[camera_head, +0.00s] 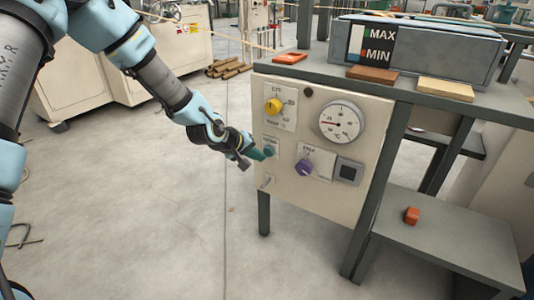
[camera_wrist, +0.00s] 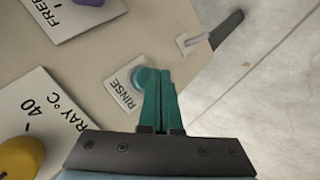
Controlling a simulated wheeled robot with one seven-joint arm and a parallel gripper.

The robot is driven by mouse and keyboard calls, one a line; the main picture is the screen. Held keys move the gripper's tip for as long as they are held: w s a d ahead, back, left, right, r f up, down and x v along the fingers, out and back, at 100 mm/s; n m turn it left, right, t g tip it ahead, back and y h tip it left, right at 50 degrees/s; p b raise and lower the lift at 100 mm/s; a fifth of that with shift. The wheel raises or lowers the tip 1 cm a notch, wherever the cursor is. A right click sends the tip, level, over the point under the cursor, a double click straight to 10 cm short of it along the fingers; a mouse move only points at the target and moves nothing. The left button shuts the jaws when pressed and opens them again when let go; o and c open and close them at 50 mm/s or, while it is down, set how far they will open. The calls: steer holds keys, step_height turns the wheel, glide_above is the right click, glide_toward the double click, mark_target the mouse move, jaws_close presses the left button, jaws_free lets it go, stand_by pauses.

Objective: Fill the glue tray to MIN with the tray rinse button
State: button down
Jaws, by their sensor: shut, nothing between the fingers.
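The rinse button (camera_wrist: 143,78) is a round teal button on a white plate marked RINSE, on the beige control panel (camera_head: 335,195). My gripper (camera_wrist: 158,72) is shut and empty, its teal fingertips at the button and covering part of it. I cannot tell whether they press it. In the head view my gripper (camera_head: 262,154) points at the panel's left side, over the rinse plate (camera_head: 270,144). The grey glue tray (camera_head: 430,50) stands on top of the bench. Its level gauge (camera_head: 371,45) is marked MAX and MIN; the level is too small to tell.
Near the button are a yellow knob (camera_head: 273,105), a purple knob (camera_head: 304,167), a round dial (camera_head: 340,121) and a small toggle switch (camera_wrist: 195,39). Orange, brown and pale blocks lie along the bench's front edge. The floor left of the panel is open.

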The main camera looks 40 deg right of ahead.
steer(key=shift+d, duration=0.35)
steer(key=shift+w+d, duration=0.2)
steer(key=shift+d, duration=0.2)
stand_by(1.8)
steer(key=shift+a, duration=0.15)
stand_by(0.6)
steer(key=shift+s+a+p, duration=0.25)
steer(key=shift+a+p, duration=0.2)
steer(key=shift+a, duration=0.2)
steer(key=shift+s+a+p, duration=0.2)
steer(key=shift+a, duration=0.6)
steer(key=shift+s+a+p, duration=0.2)
steer(key=shift+s+a, duration=0.05)
steer(key=shift+a, duration=0.6)
steer(key=shift+s+a+p, duration=0.2)
steer(key=shift+a, duration=0.6)
